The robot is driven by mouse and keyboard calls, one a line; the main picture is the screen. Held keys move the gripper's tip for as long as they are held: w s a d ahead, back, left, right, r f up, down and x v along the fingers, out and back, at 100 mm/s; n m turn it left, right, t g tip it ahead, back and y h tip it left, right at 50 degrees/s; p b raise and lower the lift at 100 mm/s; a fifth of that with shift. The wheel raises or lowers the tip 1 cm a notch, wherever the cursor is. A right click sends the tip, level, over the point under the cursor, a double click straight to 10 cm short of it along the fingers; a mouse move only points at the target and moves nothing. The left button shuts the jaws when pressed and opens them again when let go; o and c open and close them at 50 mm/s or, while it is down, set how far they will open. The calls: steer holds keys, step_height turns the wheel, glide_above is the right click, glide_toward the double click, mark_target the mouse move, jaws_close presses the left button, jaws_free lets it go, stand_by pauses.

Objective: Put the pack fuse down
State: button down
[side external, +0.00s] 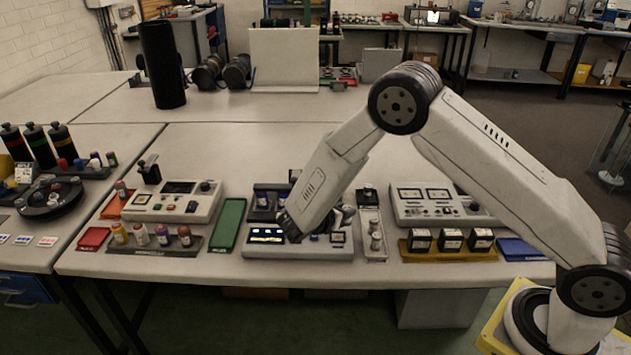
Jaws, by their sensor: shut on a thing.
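My gripper (318,222) is low over the grey console with a lit display (267,237) at the front middle of the bench. My forearm covers most of the gripper, and only dark parts of it show at the forearm's lower end. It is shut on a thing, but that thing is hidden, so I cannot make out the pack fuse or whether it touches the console. A dark holder with small cylinders (264,203) stands just behind the console, partly behind my arm.
A green tray (228,225) lies left of the console, and a pale narrow tray with round parts (373,238) stands to its right. Further out are a yellow rack of black boxes (450,245), a blue tray (525,249) and a bottle rack (150,242). The bench's middle is clear.

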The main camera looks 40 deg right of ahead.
steer(key=shift+w+d+f, duration=0.1)
steer(key=shift+w+f, duration=1.05)
steer(key=shift+f, duration=0.2)
steer(key=shift+w+f, duration=0.25)
steer(key=shift+f, duration=1.55)
steer(key=shift+f, duration=0.3)
steer(key=shift+c, duration=2)
jaws_free()
steer(key=shift+r, duration=0.15)
